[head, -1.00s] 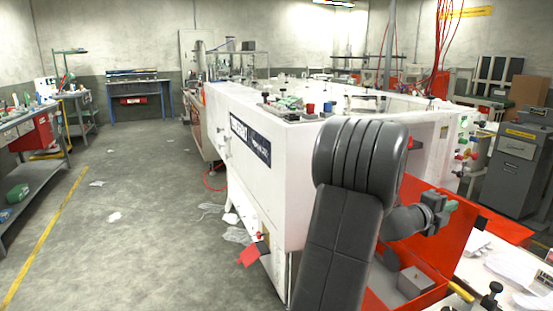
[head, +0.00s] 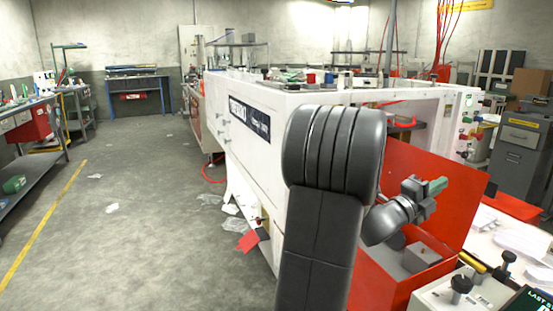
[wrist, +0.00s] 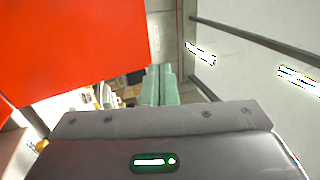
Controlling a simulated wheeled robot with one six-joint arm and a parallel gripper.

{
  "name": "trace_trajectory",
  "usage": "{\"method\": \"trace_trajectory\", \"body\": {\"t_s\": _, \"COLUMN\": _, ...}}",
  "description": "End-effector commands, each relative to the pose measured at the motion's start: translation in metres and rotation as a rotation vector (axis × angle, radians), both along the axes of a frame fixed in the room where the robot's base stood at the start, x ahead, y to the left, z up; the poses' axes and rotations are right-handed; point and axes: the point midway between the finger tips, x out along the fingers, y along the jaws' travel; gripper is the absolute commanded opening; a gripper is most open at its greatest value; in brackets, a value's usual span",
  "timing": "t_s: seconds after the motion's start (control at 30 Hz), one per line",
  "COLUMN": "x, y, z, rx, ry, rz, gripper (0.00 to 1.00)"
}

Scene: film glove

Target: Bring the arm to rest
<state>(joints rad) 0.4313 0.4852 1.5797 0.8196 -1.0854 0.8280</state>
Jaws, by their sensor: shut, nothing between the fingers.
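My arm (head: 325,220) rises in the foreground of the head view, with its dark elbow in front of the white machine. My gripper (head: 436,186) points to the right in front of the red panel, with green fingers. In the wrist view the two green fingers (wrist: 159,85) lie side by side, shut with nothing held. They appear clear of other things, though their exact distance to the red panel cannot be told.
The white machine (head: 240,165) stands behind my arm. An open red box (head: 445,205) holds a grey block (head: 421,258). A white table (head: 520,238) with papers is at the right. A shelf bench (head: 35,160) is at far left. The floor (head: 130,240) between is mostly clear.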

Motion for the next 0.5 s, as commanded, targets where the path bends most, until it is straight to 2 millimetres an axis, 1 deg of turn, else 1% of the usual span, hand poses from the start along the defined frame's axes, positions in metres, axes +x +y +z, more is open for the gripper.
{"method": "trace_trajectory", "body": {"t_s": 0.03, "x": -0.002, "y": 0.006, "z": -0.007, "rx": -0.015, "ry": -0.005, "rz": 0.004, "gripper": 0.00}}
{"method": "trace_trajectory", "body": {"t_s": 0.07, "x": -0.004, "y": 0.013, "z": -0.005, "rx": -0.013, "ry": -0.004, "rz": 0.005, "gripper": 0.00}}
{"method": "trace_trajectory", "body": {"t_s": 0.23, "x": -0.014, "y": 0.037, "z": -0.013, "rx": -0.010, "ry": -0.004, "rz": 0.003, "gripper": 0.00}}
{"method": "trace_trajectory", "body": {"t_s": 0.4, "x": -0.021, "y": 0.052, "z": -0.019, "rx": -0.011, "ry": -0.003, "rz": 0.003, "gripper": 0.00}}
{"method": "trace_trajectory", "body": {"t_s": 0.5, "x": -0.022, "y": 0.056, "z": -0.021, "rx": -0.009, "ry": -0.003, "rz": 0.002, "gripper": 0.00}}
